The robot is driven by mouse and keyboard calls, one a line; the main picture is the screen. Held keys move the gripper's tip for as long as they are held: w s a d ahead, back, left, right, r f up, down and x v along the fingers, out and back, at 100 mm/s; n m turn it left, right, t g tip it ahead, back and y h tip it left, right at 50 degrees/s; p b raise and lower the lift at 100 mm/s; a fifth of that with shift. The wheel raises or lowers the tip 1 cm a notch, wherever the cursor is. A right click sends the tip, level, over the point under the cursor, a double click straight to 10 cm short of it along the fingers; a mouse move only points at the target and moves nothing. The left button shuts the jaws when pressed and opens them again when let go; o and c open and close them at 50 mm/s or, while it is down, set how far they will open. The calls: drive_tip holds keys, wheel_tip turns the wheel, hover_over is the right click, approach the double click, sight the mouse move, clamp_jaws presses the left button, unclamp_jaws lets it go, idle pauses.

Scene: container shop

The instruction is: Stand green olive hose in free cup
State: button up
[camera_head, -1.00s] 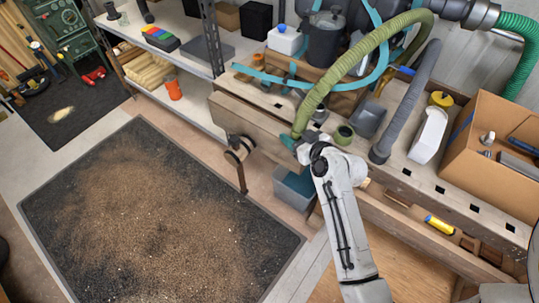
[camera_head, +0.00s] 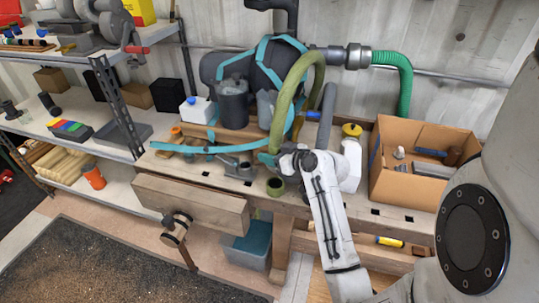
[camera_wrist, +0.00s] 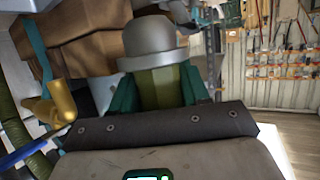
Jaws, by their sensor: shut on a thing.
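The green olive hose (camera_head: 285,100) arches down in front of the blue-strapped dark pack in the head view. My gripper (camera_head: 268,158), with teal fingers, is shut on its lower end above the workbench. In the wrist view, the olive hose end (camera_wrist: 160,88) sits between my teal fingers (camera_wrist: 158,95), with a grey rounded piece (camera_wrist: 150,42) beyond it. A small olive cup (camera_head: 275,187) stands on the bench close below my gripper, apart from the hose. The grey hose (camera_head: 327,115) stands to the right; its foot is hidden behind my arm.
A cardboard box (camera_head: 405,185) with loose parts stands at the bench's right. A grey fitting (camera_head: 235,166) lies left of the cup. A blue-grey bin (camera_head: 250,243) is under the bench.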

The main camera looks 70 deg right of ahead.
wheel_tip(320, 180, down, 5)
drive_tip(key=b, duration=0.3)
drive_tip(key=shift+f+b, duration=0.35)
drive_tip(key=shift+b, duration=0.25)
drive_tip(key=shift+f+b, duration=1.35)
drive_tip(key=shift+b, duration=0.2)
idle(2.2)
drive_tip(key=o, duration=1.3)
drive_tip(key=shift+s, duration=0.1)
drive_tip(key=shift+c, duration=0.2)
